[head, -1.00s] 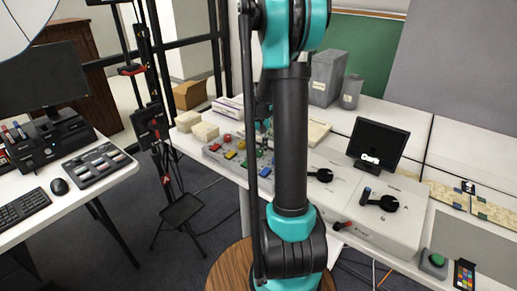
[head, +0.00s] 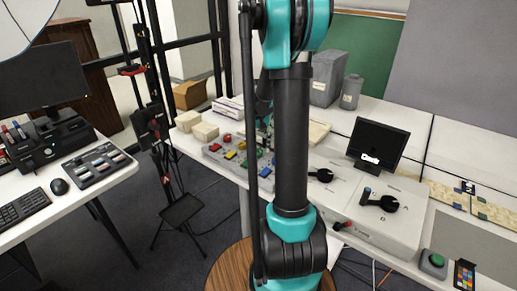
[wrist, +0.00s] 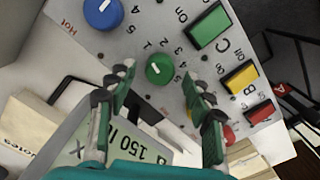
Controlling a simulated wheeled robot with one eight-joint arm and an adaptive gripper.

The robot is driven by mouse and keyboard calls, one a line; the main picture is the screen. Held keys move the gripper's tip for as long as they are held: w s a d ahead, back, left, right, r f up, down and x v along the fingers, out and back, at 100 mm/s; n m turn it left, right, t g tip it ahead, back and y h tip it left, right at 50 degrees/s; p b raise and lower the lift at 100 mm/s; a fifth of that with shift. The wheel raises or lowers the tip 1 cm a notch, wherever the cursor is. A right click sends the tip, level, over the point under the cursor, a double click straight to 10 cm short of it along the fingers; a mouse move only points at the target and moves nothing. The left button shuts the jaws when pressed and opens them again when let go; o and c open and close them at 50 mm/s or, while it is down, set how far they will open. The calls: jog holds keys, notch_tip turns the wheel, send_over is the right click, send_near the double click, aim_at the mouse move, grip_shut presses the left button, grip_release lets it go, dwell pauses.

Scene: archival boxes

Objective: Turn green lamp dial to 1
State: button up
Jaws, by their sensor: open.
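The green dial (wrist: 159,68) is a round knob on a light grey panel (wrist: 150,18) in the wrist view. Small printed digits run around its upper and right side. A small pale mark shows on its face, but I cannot tell which digit it points to. My gripper (wrist: 157,84) is open, with one dark green finger left of the dial and one right of it. The dial appears between the fingertips, and I cannot tell whether they touch it. In the head view, my arm hides most of the gripper and the dial; the control panel (head: 226,160) shows left of the arm.
The blue dial (wrist: 102,12) is at upper left. Green (wrist: 209,27), yellow (wrist: 240,78) and red (wrist: 259,112) buttons line the right. A label display (wrist: 130,143) lies below the dial. Cream boxes (head: 204,131) stand behind the panel; a dark monitor (head: 377,144) stands farther right.

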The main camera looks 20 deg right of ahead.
aim_at(259, 150)
notch_tip(259, 150, up, 11)
dwell(0.4)
